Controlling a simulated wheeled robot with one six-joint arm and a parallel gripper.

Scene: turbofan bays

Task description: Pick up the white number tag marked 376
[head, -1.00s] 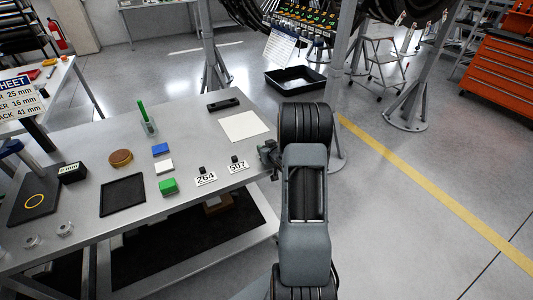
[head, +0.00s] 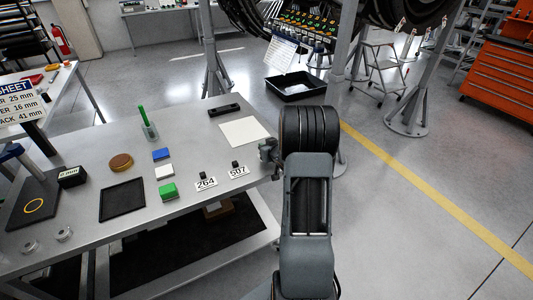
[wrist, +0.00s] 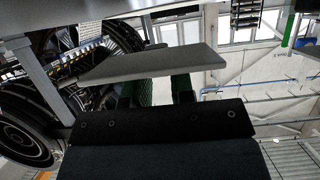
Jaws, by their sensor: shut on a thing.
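My gripper (wrist: 155,92) is shut on a flat pale-grey plate (wrist: 150,65), seen at a slant in the wrist view. No number shows on this face, so I cannot read 376 on it; it may be the tag. In the head view my gripper (head: 268,151) is at the table's right edge, partly hidden by my arm. Two white tags with black knobs lie near the front edge of the table: one reads 264 (head: 206,184), the other 507 (head: 239,172). No tag reading 376 is legible in either view.
A black bin (head: 296,86) is on the floor behind. The floor at right is open.

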